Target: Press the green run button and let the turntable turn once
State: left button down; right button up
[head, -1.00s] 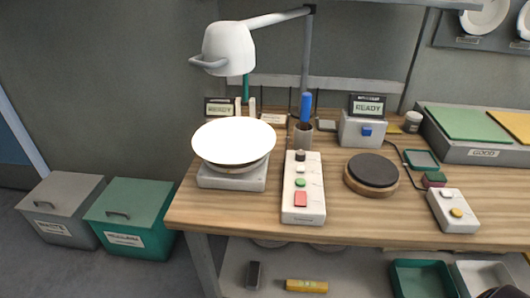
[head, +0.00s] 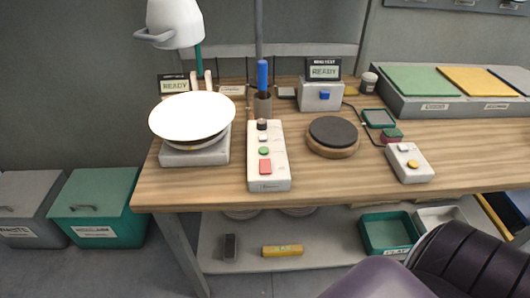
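A purple and dark part of my arm shows at the lower right. Neither gripper is in view.
A lamp (head: 175,24) hangs above the plate. A round dark pad (head: 333,131), a tester box (head: 321,95) and a two-button box (head: 409,162) stand to the right. Green and grey bins (head: 98,205) are on the floor at left. The bench's front strip is clear.

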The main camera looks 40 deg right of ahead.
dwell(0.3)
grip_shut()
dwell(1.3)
